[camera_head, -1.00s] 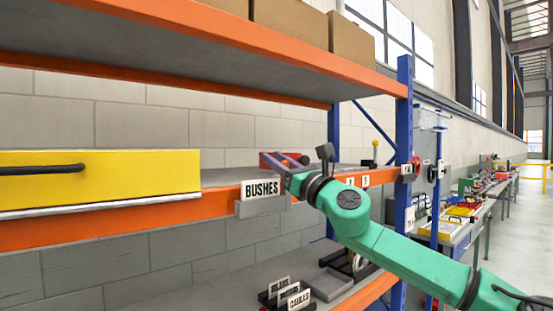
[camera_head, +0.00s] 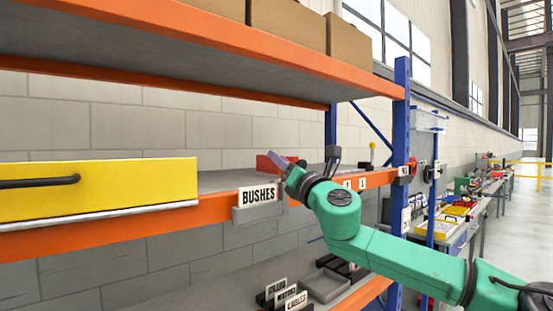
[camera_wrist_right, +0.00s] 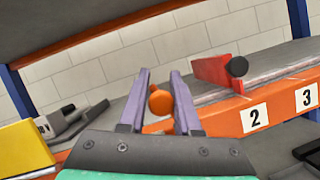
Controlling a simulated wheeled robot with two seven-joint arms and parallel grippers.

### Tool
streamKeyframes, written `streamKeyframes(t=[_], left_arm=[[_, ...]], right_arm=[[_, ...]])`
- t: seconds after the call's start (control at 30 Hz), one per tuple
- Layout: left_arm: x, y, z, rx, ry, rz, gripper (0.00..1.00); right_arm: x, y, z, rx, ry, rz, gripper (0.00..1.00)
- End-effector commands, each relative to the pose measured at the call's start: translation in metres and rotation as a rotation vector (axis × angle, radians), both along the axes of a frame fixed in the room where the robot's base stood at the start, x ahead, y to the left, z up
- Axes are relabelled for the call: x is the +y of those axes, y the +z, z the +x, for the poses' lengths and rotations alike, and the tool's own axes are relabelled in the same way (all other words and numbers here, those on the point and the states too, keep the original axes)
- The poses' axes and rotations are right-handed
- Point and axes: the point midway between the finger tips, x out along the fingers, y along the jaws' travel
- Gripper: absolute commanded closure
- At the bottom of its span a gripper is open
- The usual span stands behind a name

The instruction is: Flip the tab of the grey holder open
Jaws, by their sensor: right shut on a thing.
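A grey holder (camera_head: 262,214) with a white BUSHES card (camera_head: 258,195) hangs on the front of the orange shelf beam, right of the yellow drawer. My right gripper (camera_head: 274,158) is just above and right of it in the head view. In the right wrist view its purple fingers (camera_wrist_right: 160,85) have a rounded orange piece (camera_wrist_right: 160,102) between them, and they are shut on it. A grey block (camera_wrist_right: 78,124) with a dark end and a white card shows left of the fingers; I cannot tell whether it is the same holder. My left gripper is out of view.
A red block (camera_wrist_right: 212,70) with a black round end stands right of the fingers. Number cards 2 (camera_wrist_right: 254,117) and 3 (camera_wrist_right: 306,96) are on the beam. The yellow drawer (camera_head: 100,185) is at left; a blue post (camera_head: 400,150) is at right. Another shelf is overhead.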

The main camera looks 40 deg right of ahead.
Motion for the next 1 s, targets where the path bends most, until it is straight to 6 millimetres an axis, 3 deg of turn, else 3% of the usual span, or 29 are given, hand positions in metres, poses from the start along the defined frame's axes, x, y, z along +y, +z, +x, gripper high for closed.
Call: streamKeyframes(t=[0.5, 1.0], left_arm=[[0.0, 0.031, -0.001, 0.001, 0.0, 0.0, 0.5], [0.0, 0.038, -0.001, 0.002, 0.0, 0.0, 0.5]], right_arm=[[-0.02, 0.001, 0.0, -0.008, 0.0, 0.43, 1.0], [-0.026, -0.004, 0.0, -0.01, 0.0, 0.569, 1.0]])
